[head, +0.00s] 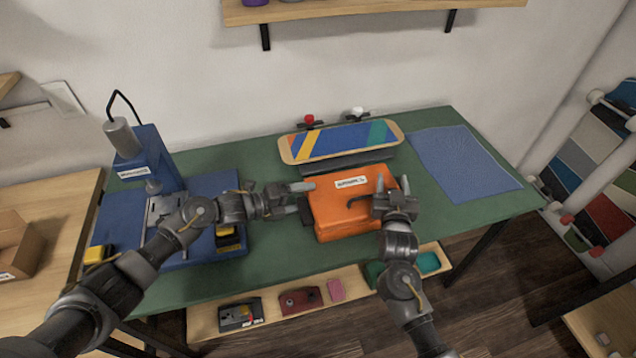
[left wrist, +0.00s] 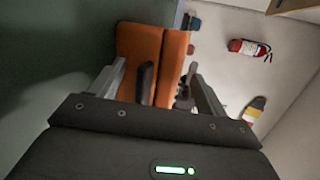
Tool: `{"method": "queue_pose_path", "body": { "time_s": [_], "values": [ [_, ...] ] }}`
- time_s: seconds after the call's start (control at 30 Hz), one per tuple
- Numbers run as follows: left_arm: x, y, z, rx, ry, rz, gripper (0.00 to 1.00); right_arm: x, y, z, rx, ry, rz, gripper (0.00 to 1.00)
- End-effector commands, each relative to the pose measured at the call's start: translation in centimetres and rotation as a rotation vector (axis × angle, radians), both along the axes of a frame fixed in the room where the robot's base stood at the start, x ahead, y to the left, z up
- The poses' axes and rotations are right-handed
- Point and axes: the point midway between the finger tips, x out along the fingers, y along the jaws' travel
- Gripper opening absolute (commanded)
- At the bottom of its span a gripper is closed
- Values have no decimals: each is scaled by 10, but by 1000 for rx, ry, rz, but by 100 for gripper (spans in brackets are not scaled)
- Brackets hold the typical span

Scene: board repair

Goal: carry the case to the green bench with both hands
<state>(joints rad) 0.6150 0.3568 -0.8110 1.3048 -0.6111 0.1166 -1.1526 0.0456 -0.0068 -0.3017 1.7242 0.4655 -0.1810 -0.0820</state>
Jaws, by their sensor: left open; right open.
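The orange case (head: 340,215) with a white label lies on the green bench (head: 285,262), right of the blue machine. My left gripper (head: 306,196) is open at the case's left end. In the left wrist view the case (left wrist: 138,45) and a dark handle (left wrist: 146,82) show between the spread fingers of my left gripper (left wrist: 158,85). I cannot tell whether they touch it. My right gripper (head: 370,192) is open over the case's right end, hiding part of it. A dark handle piece shows beside its fingers.
A blue press (head: 150,160) stands at the bench's left. A striped skateboard deck (head: 340,142) is behind the case, and a blue mat (head: 465,165) lies at right. A low wooden shelf (head: 365,308) with several small items runs along the front. A wall shelf (head: 370,10) hangs above.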

Motion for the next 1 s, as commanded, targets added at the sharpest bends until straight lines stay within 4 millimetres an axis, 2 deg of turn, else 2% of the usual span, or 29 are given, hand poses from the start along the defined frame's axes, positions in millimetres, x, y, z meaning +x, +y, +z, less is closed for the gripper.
{"method": "queue_pose_path", "body": {
  "time_s": [0.1,0.4,0.8,1.0],
  "values": [
    [0,0,0,0,0,1,88,0,0,0,0,1,-1,47],
    [-1,4,1,0,-1,2,88,0,-1,0,-1,1,-2,47],
    [-24,56,16,2,0,0,88,0,-1,0,0,1,-2,47],
    [-28,66,20,0,0,-1,88,0,-1,0,-1,1,-2,47]
  ]
}}
